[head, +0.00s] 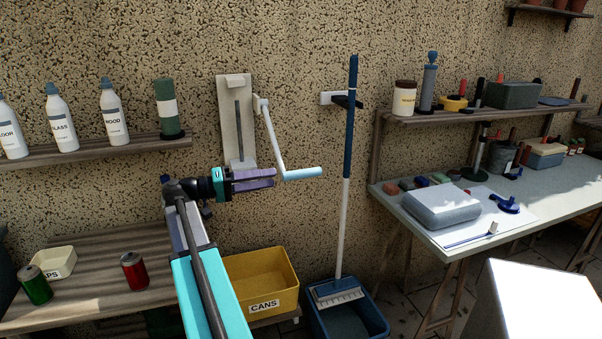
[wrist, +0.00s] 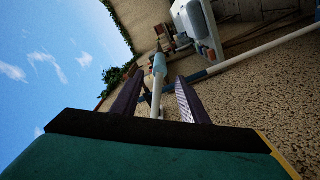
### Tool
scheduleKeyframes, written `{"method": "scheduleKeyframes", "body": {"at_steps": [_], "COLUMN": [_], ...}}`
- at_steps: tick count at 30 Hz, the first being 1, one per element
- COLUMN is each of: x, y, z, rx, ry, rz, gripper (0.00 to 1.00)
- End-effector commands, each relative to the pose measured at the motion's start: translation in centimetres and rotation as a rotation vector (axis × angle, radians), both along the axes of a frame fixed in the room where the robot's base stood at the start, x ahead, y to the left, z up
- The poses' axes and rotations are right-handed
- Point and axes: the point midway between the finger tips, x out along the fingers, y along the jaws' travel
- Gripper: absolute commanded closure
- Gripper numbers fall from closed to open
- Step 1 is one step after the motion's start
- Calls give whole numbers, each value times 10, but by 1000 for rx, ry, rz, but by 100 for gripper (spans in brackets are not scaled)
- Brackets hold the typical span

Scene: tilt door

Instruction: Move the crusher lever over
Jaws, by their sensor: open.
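The can crusher (head: 236,120) is a pale plate with a grey slot, fixed to the wall. Its lever (head: 273,138) is a white arm slanting down from a pivot at the plate's upper right. The lever ends in a light blue handle (head: 303,173) pointing right. My gripper (head: 274,177) is open, its purple fingers pointing right, close to the handle's left end. In the wrist view the handle (wrist: 159,65) and the white lever arm (wrist: 155,103) line up with the gap between my fingers (wrist: 157,80). I cannot tell whether they touch.
A broom (head: 346,190) with a blue and white pole stands right of the lever, in a blue bin (head: 370,312). A yellow CANS bin (head: 262,280) is below my gripper. Red (head: 134,271) and green (head: 35,285) cans stand on the left bench. A worktable (head: 410,215) is at right.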

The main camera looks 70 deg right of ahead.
Motion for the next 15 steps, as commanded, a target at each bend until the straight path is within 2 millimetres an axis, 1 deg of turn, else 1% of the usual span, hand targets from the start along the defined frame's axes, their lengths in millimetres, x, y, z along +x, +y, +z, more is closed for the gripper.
{"method": "scheduleKeyframes", "body": {"at_steps": [1,15], "x": [-6,-58], "y": [-4,-46], "z": [1,1], "rx": [0,0], "ry": [0,0], "rz": [-1,0], "gripper": [60,60]}}
